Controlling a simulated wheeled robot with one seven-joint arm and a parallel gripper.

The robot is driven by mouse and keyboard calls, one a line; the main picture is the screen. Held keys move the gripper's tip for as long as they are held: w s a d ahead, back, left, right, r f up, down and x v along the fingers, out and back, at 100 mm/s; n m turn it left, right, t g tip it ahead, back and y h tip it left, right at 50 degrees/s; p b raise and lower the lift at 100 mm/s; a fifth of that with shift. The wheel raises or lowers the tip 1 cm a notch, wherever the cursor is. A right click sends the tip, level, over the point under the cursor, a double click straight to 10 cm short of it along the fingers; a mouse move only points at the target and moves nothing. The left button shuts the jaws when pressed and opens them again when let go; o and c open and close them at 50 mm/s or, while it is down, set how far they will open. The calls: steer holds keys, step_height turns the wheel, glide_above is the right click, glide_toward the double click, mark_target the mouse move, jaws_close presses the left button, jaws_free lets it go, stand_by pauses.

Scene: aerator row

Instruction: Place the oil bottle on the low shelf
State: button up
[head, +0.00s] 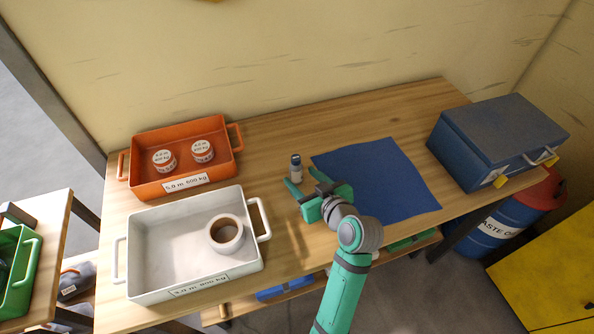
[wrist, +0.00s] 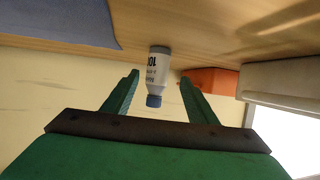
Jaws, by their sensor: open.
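The oil bottle (head: 296,173) is small and pale, with a blue cap and a printed label, and stands upright on the wooden table left of the blue mat. In the wrist view, which looks upside down, the bottle (wrist: 158,72) shows between my two fingers. My gripper (head: 300,178) is open, with its fingertips close to the bottle; it also shows in the wrist view (wrist: 160,78). I cannot tell whether either finger touches it. The low shelf (head: 214,316) shows under the table's front edge, partly hidden by the tabletop and my arm.
An orange tray (head: 150,189) with two labelled round tins and a white tray (head: 150,291) holding a ring-shaped roll (head: 226,246) stand at left. The blue mat (head: 405,190) lies bare at right, before a blue toolbox (head: 497,130). A blue item (head: 283,287) lies on the low shelf.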

mark_target(291, 165)
steer(key=x, duration=0.9)
steer(key=shift+w+d+f, duration=0.1)
steer(key=shift+w+d, duration=0.05)
steer(key=shift+w, duration=0.05)
steer(key=c, duration=1.3)
steer(key=shift+d, duration=0.1)
